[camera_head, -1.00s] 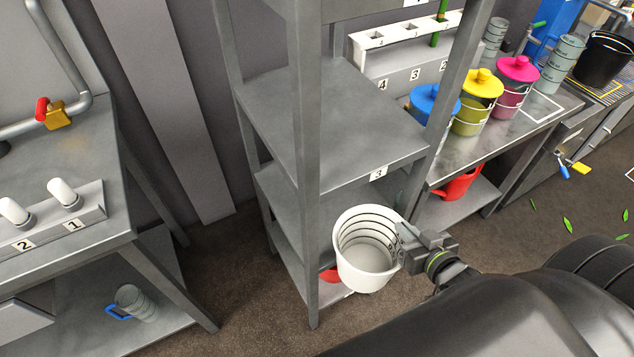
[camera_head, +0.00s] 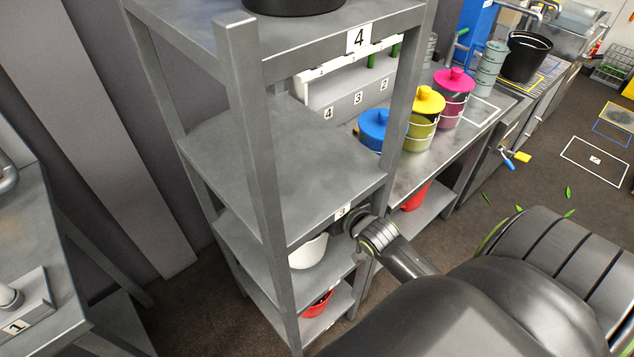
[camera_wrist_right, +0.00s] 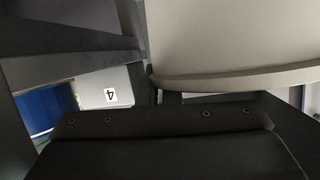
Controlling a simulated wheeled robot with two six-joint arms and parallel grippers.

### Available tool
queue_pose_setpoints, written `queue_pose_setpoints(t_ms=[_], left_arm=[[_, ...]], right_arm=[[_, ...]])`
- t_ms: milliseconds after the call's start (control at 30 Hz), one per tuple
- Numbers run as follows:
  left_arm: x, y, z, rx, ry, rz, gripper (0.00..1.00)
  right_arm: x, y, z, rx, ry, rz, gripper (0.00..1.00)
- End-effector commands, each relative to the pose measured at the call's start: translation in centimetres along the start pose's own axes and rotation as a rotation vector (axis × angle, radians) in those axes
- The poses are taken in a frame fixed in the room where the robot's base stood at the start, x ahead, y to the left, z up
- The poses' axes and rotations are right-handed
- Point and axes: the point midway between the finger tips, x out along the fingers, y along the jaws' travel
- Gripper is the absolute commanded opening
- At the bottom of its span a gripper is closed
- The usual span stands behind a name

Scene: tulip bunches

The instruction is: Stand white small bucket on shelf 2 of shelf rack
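The white small bucket (camera_head: 308,253) is inside the grey shelf rack (camera_head: 262,170), in the space between shelf 3 (camera_head: 300,165) and shelf 2 (camera_head: 333,266). Shelf 3 and a front post hide part of it. I cannot tell whether its base touches shelf 2. In the right wrist view its pale wall and rim (camera_wrist_right: 235,40) fill the upper right, close against my right gripper (camera_wrist_right: 160,122). That gripper appears shut on the bucket; its fingertips are hidden. My right arm reaches in under the front edge of shelf 3. My left gripper is out of view.
A red container (camera_head: 317,304) stands on the lowest shelf. A black bucket (camera_head: 293,4) stands on shelf 4. Blue, yellow and pink lidded pots (camera_head: 427,112) stand on the bench at right. The rack's posts and shelf 3 closely bound the bucket's space.

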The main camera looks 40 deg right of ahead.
Motion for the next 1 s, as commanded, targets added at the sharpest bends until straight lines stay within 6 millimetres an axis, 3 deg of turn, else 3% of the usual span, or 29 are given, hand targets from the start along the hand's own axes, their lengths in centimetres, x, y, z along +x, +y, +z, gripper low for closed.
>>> queue_pose_setpoints(t_ms=[167,400,500,900,1000], left_arm=[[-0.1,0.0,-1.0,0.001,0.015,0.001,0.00],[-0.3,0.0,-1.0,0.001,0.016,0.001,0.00],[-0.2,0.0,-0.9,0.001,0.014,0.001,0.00],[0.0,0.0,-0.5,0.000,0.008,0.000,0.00],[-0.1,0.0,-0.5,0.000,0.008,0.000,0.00]], right_arm=[[1.3,-0.1,-0.5,0.001,0.001,0.000,0.00],[4.5,-0.3,-1.8,0.002,0.001,-0.001,0.00],[4.7,-0.1,-0.4,0.003,-0.002,0.000,0.00],[4.8,0.0,0.0,0.001,0.000,0.000,0.00],[4.8,0.0,0.0,0.000,-0.001,0.000,0.18]])
